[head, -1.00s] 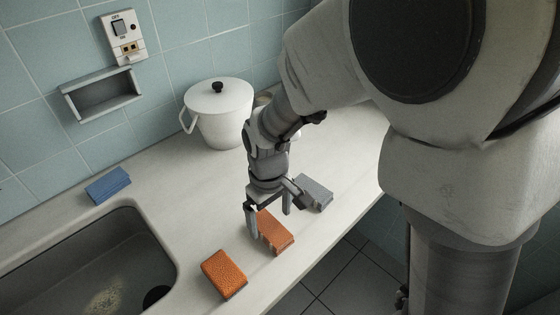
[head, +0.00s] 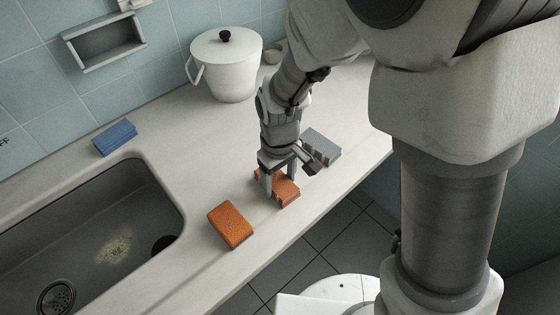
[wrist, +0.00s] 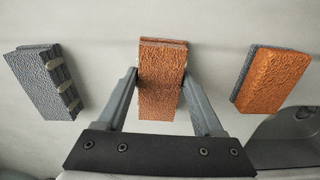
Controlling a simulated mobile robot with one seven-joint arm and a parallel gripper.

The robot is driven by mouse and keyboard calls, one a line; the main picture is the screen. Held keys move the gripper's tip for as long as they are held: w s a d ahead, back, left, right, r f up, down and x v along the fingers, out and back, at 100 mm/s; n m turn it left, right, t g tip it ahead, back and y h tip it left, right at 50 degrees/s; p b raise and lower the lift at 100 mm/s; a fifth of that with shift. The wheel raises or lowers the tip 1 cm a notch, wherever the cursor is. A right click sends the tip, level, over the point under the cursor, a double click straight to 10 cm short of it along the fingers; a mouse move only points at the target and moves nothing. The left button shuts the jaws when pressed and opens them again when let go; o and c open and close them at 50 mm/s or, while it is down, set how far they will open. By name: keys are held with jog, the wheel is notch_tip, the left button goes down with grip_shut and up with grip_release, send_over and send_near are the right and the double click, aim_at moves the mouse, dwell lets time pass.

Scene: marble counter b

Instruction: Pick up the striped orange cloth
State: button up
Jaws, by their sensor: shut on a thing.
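The orange cloth (head: 289,192), a folded block with layered edges, lies on the counter between two other blocks. It is in the middle of the wrist view (wrist: 162,55), its end clear of the fingers. My gripper (head: 279,187) points down over it. The gripper's fingers (wrist: 158,80) press on both long sides of the cloth, shut on it. The cloth looks to be resting on the counter. Part of it is hidden behind the fingers in the head view.
An orange block with a grey layer (head: 231,225) lies to the left, a grey block with pale bands (head: 321,147) behind to the right. A blue block (head: 115,138) lies behind the sink (head: 100,225). A white lidded pot (head: 226,68) stands at the back. The counter's front edge is close.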

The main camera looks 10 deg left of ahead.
aim_at(284, 183)
jog(key=shift+r, duration=0.5)
jog(key=r, duration=0.2)
jog(key=d+r+p, duration=0.1)
jog(key=r, duration=0.1)
jog(key=d+r, duration=0.2)
jog(key=d, duration=0.1)
jog(key=d+r+p, duration=0.1)
jog(key=d+r, duration=0.1)
jog(key=d, duration=0.2)
jog(key=d+r, duration=0.2)
jog(key=d, duration=0.1)
jog(key=shift+s+d+p, duration=0.3)
jog(key=shift+d+p, duration=0.05)
jog(key=shift+p, duration=0.05)
jog(key=o, duration=0.7)
jog(key=c, duration=0.5)
jog(key=shift+c, duration=0.3)
